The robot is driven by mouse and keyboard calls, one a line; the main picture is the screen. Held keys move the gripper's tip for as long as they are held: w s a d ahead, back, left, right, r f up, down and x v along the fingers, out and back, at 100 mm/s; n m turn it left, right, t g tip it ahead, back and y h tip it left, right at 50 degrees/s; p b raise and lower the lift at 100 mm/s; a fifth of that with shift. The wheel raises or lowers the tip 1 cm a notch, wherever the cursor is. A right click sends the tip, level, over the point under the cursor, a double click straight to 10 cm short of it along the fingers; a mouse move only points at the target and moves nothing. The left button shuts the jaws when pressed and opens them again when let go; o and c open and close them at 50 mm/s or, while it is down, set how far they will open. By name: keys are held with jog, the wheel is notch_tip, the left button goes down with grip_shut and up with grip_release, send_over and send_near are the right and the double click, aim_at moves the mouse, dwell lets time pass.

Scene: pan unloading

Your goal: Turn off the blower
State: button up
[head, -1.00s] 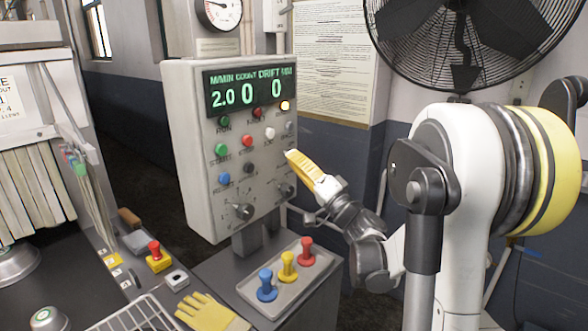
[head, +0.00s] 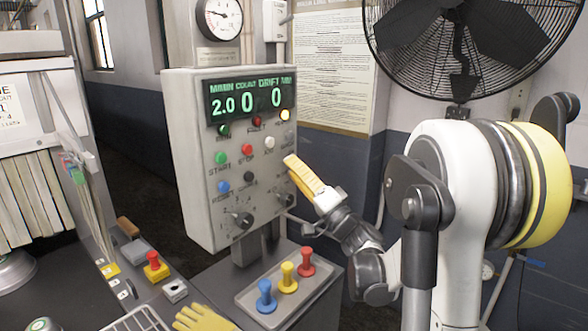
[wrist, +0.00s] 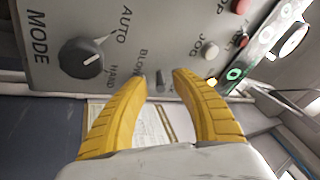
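The grey control panel (head: 203,150) stands left of my gripper, with lit green displays. The blower switch, a small dark grey lever, shows in the wrist view (wrist: 160,80) beside a partly hidden label reading "BLOW". Its on/off position cannot be told. My gripper (wrist: 161,77) has two yellow fingers, open, one on either side of the switch; I cannot tell if they touch it. In the head view my gripper (head: 289,160) is at the panel's right edge. The black fan (head: 460,45) is at the upper right; I cannot tell if it is turning.
The MODE knob (wrist: 80,58) and the white JOG button (wrist: 210,51) lie close to the fingers. A lit amber lamp (head: 285,114) is above. A tray (head: 245,297) with blue, yellow and red handles stands below the panel. A yellow glove (head: 200,319) lies nearby.

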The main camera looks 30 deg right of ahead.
jog(key=v, duration=1.2)
